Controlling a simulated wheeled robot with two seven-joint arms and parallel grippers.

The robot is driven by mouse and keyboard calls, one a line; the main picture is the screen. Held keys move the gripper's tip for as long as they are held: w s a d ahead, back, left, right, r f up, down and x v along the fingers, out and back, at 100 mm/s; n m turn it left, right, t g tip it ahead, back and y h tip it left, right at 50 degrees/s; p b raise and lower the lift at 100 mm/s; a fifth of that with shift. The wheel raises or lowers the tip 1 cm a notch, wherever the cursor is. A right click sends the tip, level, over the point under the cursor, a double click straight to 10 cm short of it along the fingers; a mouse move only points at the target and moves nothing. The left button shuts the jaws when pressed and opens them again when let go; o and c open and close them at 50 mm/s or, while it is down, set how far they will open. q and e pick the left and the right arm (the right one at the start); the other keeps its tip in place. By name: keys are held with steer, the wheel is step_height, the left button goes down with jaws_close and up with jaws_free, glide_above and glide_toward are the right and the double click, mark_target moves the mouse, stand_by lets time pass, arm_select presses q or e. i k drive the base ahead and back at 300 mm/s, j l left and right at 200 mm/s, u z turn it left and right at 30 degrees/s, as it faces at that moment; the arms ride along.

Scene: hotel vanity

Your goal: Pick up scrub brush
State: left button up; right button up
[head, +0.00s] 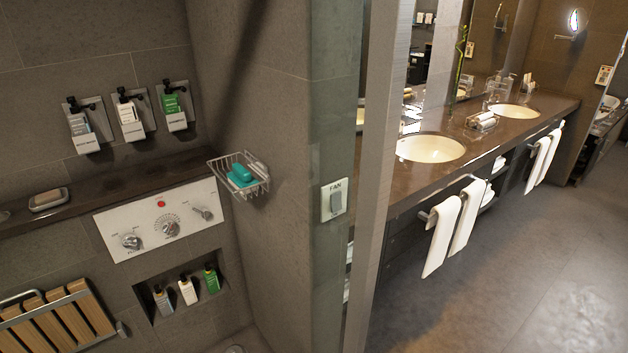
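A small teal object (241,174), which looks like the scrub brush, lies in a wire basket (236,192) fixed to the tiled shower wall, left of the picture's middle. Its bristles cannot be made out at this size. A pale item (260,170) lies at the basket's right side, too small to identify. Neither of my grippers shows in the head view.
A soap dish (48,200) sits on the ledge (120,182) left of the basket. Below are a control panel (160,220) and a slatted wooden seat (50,325). A wall edge with a fan switch (335,201) separates the shower from the vanity counter (400,190). The right floor is clear.

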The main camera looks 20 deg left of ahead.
mark_target(241, 178)
steer(key=i+j+z, duration=0.1)
steer(key=j+z, duration=0.25)
steer(key=j, duration=0.2)
steer(key=j+z, duration=0.4)
steer(key=j, duration=0.15)
